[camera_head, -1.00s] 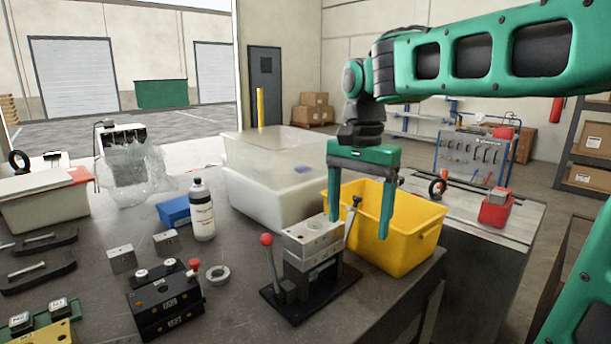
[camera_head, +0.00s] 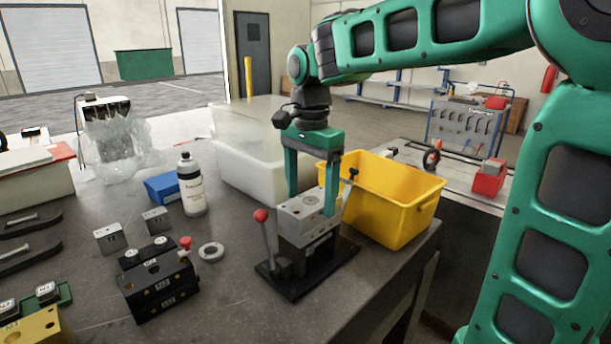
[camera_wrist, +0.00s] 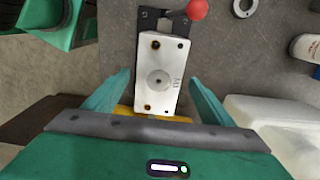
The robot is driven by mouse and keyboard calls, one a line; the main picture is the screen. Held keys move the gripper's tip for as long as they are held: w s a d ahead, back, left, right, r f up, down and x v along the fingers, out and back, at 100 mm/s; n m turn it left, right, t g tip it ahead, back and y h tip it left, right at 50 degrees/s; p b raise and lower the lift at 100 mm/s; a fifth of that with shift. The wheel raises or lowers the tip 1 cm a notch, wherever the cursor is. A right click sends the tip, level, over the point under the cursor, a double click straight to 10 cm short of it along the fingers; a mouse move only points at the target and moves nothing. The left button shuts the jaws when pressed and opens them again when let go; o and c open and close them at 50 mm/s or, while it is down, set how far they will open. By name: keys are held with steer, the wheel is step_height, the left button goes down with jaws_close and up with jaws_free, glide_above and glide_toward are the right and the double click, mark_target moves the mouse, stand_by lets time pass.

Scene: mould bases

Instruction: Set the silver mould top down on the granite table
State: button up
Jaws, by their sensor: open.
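The silver mould top (camera_head: 311,204) is a metal block with a round hole in the middle of its top. It sits on a grey block in a black stand (camera_head: 287,283) with a red-knobbed lever. In the wrist view the silver block (camera_wrist: 164,60) shows from above, its top face flat to the camera. My gripper (camera_head: 311,200) is open over it, pointing down, with one finger to either side. The wrist view shows gaps between both fingers (camera_wrist: 158,84) and the block. The stand is on the dark grey table (camera_head: 230,306); I cannot tell if this is the granite one.
A yellow bin (camera_head: 395,215) stands close behind and right of the stand. A translucent lidded tub (camera_head: 250,160) and a white bottle (camera_head: 192,187) are behind left. A black mould (camera_head: 158,282) and a metal ring (camera_head: 211,252) lie left. The table's front middle is clear.

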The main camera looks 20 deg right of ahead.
steer(key=shift+f, duration=1.05)
steer(key=shift+r, duration=0.1)
steer(key=c, duration=1.9)
steer(key=shift+r, duration=0.15)
steer(key=shift+r, duration=1.8)
